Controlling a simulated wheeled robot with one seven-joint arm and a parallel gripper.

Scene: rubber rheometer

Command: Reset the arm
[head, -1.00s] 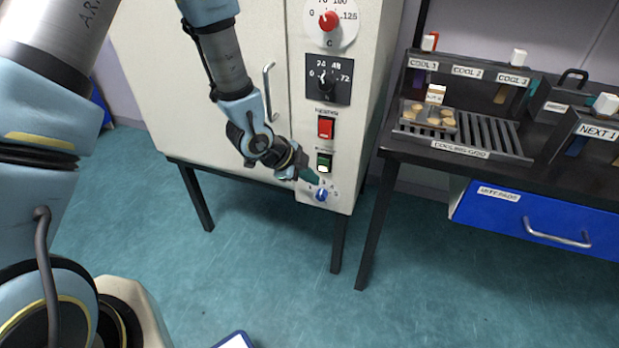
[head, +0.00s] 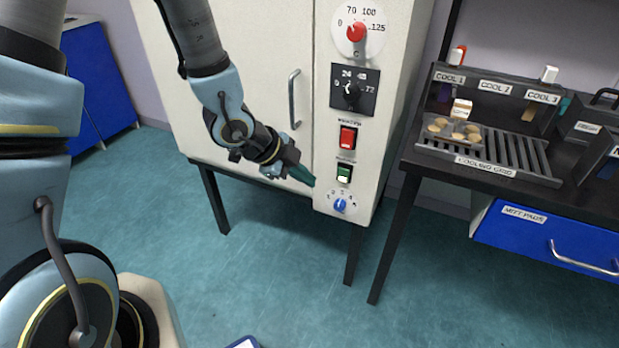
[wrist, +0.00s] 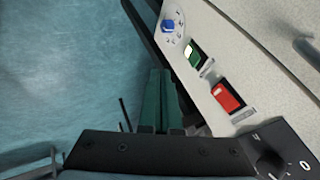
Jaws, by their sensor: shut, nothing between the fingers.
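My gripper (head: 303,176) is in front of the white oven cabinet, just left of its control strip, with its green fingers pointing right and down. In the wrist view the green fingers (wrist: 158,100) lie side by side, shut and empty. Near them on the panel are a blue knob (head: 340,206), a green switch (head: 344,173) and a red switch (head: 347,138). In the wrist view I also see the blue knob (wrist: 168,26), the green switch (wrist: 193,54) and the red switch (wrist: 226,97). The fingers appear apart from these controls.
The cabinet (head: 250,100) stands on dark legs, with a door handle (head: 294,98) close above my gripper. A dark bench at right holds a cooling grid (head: 535,160) and a tray of round pieces (head: 433,143). A blue drawer (head: 500,235) is below.

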